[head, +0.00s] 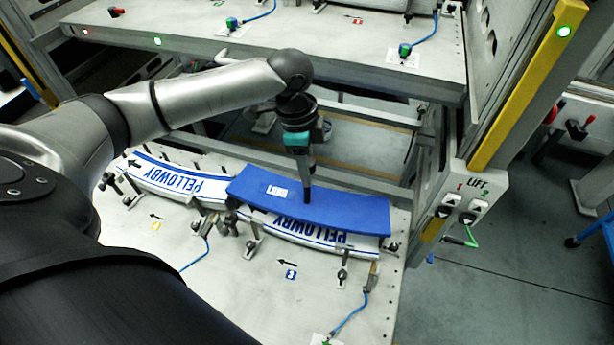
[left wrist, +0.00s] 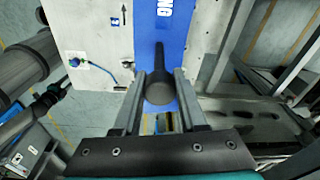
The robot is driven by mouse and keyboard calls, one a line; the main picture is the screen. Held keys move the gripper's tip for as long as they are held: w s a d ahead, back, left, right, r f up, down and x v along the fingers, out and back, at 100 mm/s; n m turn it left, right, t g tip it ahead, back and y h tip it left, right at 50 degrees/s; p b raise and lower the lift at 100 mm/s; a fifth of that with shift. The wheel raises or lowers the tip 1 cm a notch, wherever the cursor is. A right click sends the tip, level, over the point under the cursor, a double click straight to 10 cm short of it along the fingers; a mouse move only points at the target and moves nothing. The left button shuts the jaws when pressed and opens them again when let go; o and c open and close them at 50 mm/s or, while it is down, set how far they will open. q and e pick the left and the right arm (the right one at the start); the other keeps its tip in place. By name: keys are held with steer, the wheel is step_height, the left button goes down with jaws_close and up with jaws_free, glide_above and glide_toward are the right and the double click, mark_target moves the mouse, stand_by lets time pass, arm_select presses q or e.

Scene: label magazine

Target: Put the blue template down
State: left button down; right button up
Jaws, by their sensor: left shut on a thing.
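The blue template (head: 350,212) is a long, slightly curved blue plate with a small white sticker. In the head view it lies over the right stack of PELLOWBY labels (head: 318,232), whose front edge with blue lettering shows below it. I cannot tell whether it touches the stack or hangs just above. My left gripper (head: 306,188) comes down from above at the plate's middle. In the left wrist view its two fingers (left wrist: 160,98) are on either side of a dark round-ended handle, with the blue plate (left wrist: 147,42) beyond. My right gripper is not in view.
A left label stack (head: 180,182) lies beside the template, among several clamps and posts on the pale bench (head: 150,258). An upper shelf (head: 330,48) runs behind. A yellow-striped post with a LIFT box (head: 474,196) stands at right.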

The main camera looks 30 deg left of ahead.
mark_target(307, 202)
arm_select(q)
step_height(307, 202, down, 3)
steer(key=shift+f, duration=0.15)
steer(key=shift+c, duration=2.3)
jaws_free()
steer(key=r, duration=0.4)
steer(key=a+r, duration=0.1)
steer(key=r, duration=0.7)
steer(key=shift+s+a+p, duration=0.15)
steer(key=shift+s+p, duration=0.2)
steer(key=shift+f, duration=0.1)
